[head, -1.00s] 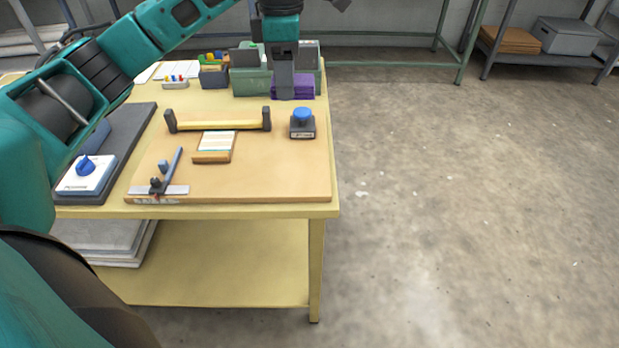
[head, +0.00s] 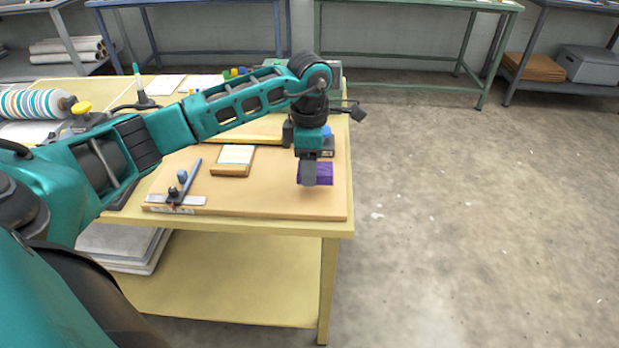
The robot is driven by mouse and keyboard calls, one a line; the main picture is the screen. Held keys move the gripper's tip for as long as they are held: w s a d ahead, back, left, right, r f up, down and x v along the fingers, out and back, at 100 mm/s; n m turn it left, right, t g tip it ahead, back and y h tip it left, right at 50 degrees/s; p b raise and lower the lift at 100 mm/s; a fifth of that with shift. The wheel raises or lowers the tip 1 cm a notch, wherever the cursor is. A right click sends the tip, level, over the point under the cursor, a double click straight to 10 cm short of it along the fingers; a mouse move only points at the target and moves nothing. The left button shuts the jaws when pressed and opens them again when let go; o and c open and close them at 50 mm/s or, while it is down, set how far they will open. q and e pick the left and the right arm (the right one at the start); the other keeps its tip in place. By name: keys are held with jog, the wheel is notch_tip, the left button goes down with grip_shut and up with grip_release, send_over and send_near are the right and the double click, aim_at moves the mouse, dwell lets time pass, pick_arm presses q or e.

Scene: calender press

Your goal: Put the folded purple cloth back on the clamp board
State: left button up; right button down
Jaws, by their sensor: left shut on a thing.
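The folded purple cloth (head: 325,174) is in my left gripper (head: 309,180), which points down over the front right part of the wooden clamp board (head: 250,203). The gripper is shut on the cloth. I cannot tell whether the cloth touches the board or hangs just above it. A clamp lever with a metal plate (head: 170,209) is at the board's front left. My right gripper is not in view.
A blue-topped object (head: 327,142) stands just behind the gripper, partly hidden. A striped roll (head: 35,103) is at the far left. Bare floor lies right of the table (head: 341,228).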

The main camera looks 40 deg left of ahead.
pick_arm(q)
jog(key=shift+f, duration=2.05)
jog(key=shift+f, duration=0.2)
jog(key=o, duration=0.9)
jog(key=shift+o, duration=0.2)
jog(key=shift+r, duration=0.1)
